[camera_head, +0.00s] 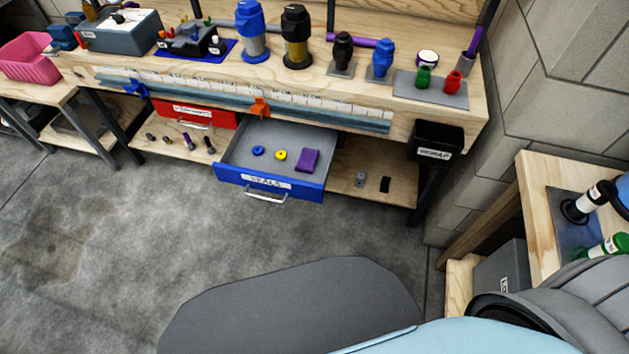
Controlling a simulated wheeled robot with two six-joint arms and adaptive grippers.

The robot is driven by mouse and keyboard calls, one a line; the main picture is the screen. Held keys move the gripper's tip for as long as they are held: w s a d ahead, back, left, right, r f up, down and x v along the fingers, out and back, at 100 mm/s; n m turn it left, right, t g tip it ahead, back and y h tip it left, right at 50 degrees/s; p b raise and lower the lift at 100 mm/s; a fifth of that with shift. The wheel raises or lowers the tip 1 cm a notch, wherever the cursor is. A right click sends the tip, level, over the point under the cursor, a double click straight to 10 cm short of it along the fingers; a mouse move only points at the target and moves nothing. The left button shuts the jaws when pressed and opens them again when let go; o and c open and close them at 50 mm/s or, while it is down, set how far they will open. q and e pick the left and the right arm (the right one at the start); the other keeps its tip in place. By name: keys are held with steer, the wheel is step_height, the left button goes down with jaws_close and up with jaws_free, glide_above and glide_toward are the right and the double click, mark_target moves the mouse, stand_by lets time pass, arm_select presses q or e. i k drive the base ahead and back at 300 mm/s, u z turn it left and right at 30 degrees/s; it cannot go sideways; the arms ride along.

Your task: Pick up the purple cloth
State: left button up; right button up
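The purple cloth (307,160) is a small folded-looking piece lying flat inside the open blue drawer (268,187), toward its right side. Nothing covers the cloth. Neither of my grippers shows in the head view.
A red drawer (195,112) sits left of the open one. A black scrap bin (437,141) hangs at right. Floor before the drawer is clear.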

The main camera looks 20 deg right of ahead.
mark_target(308, 159)
steer(key=u, duration=0.2)
steer(key=i, duration=1.2)
steer(key=z, duration=0.7)
